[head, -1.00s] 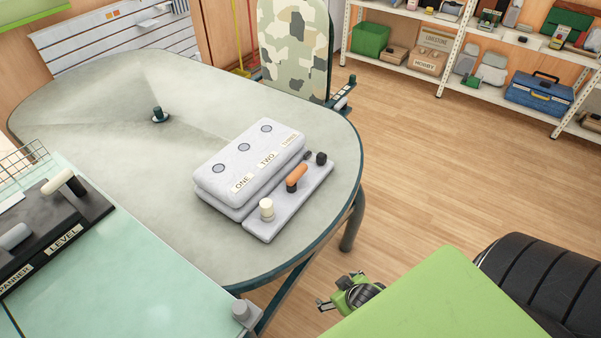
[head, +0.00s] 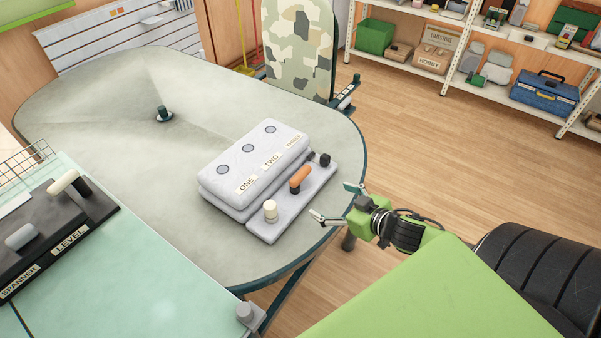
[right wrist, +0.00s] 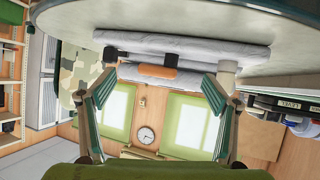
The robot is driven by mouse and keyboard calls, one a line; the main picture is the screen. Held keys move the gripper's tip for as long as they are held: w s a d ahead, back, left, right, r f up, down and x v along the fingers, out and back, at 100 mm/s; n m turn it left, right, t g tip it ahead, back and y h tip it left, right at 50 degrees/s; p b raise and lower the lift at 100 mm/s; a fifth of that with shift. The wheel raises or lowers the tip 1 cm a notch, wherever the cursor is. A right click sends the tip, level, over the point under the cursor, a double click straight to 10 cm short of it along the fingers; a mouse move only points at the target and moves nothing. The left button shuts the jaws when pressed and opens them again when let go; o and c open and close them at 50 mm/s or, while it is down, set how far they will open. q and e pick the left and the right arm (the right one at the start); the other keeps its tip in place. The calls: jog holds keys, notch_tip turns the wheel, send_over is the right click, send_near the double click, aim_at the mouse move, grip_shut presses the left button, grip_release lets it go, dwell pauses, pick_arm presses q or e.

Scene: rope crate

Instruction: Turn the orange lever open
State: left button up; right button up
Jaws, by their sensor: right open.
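In the right wrist view, the orange lever (right wrist: 158,71) shows beyond and between the open fingers (right wrist: 158,92). My left gripper is not in view.
The block (head: 248,165) rests on an oval grey table (head: 110,100) with a small dark peg (head: 163,113). A pale green bench (head: 120,250) with a black labelled holder is at the left. Shelves (head: 480,35) stand at the back right, beyond open floor.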

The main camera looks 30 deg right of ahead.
aim_at(301, 173)
jog(key=shift+w+d+r+n+y, duration=1)
jog(key=shift+w+d+r+y, duration=0.35)
jog(key=shift+w+r+y, duration=0.5)
jog(key=shift+x, duration=6.15)
jog(key=shift+c, duration=0.3)
